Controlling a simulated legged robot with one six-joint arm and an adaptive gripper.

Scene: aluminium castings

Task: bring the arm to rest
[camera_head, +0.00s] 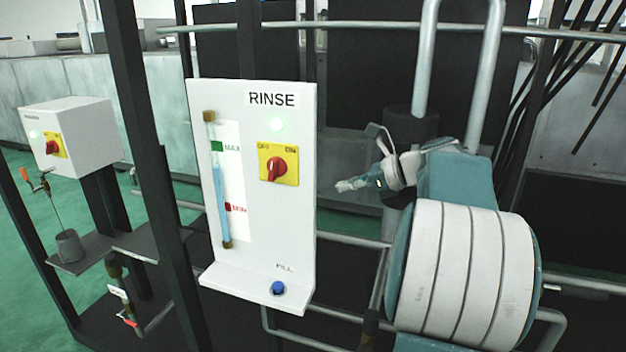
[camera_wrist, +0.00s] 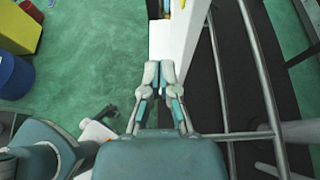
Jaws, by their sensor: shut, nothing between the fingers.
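My gripper (camera_head: 350,185) shows in the head view to the right of the white RINSE panel (camera_head: 230,150), at about the height of its red rotary knob (camera_head: 280,169). Its fingers point left, toward the panel. In the wrist view my gripper (camera_wrist: 158,73) has its two fingertips together, with nothing between them. The panel's edge (camera_wrist: 176,40) lies just beyond the fingertips in that view. I cannot tell the exact gap between fingers and panel. My arm is folded, with its large white-banded link low on the right of the head view.
The panel has a blue FILL button (camera_head: 278,288) and a sight tube (camera_head: 220,185). A white switch box (camera_head: 85,135) stands at the left. Dark posts and grey pipes (camera_head: 380,27) surround the panel. A blue bin (camera_wrist: 14,76) and yellow box (camera_wrist: 20,28) stand on open green floor.

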